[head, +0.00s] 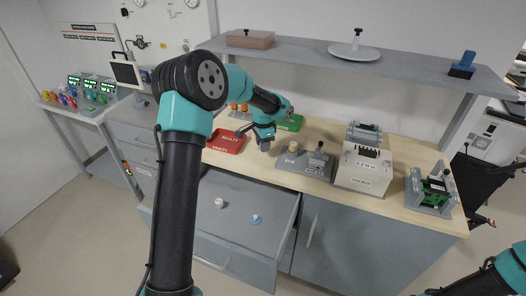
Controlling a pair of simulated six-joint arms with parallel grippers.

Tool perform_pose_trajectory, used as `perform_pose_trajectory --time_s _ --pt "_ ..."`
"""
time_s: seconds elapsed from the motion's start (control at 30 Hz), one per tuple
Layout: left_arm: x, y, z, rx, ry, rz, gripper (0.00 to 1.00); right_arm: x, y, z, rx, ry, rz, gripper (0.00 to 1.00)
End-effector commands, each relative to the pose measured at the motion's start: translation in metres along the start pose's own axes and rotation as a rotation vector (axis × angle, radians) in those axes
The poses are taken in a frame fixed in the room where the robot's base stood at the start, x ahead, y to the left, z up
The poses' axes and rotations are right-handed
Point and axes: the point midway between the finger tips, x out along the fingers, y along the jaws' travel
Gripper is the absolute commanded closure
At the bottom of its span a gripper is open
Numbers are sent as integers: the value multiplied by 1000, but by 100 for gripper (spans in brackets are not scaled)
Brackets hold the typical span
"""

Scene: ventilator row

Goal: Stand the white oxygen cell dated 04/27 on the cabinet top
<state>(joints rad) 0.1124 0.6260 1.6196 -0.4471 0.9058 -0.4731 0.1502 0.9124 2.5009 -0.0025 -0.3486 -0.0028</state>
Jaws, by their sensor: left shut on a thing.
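My left gripper (265,146) points down over the wooden cabinet top (270,165), between the red tray and the grey block. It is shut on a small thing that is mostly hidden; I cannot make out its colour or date. In the open drawer lie a small white piece (219,202) and a small blue-and-white piece (256,218); no date is legible on either. My right arm enters at the lower right, and its gripper is not in view.
A red tray (228,149) and a green tray (297,123) lie on the top. To the right stand a grey block (290,168), a white device (362,180) and a grey cradle with a green board (437,187). A shelf (310,52) hangs above. The open drawer (240,238) juts forward.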

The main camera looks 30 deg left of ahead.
Motion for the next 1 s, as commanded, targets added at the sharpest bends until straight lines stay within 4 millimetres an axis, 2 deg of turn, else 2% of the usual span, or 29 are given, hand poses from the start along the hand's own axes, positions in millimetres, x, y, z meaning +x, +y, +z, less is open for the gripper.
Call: perform_pose_trajectory --time_s 0.27,0.57,0.97,1.0 --pt "3 0 0 0 -1 1 91 0 0 0 0 0 0 57" --pt "34 0 1 0 -1 0 91 0 0 0 0 0 0 57" --pt "38 0 0 0 -1 0 91 0 0 0 0 0 0 57" --pt "38 0 0 -1 -1 0 67 0 0 0 0 0 0 57"
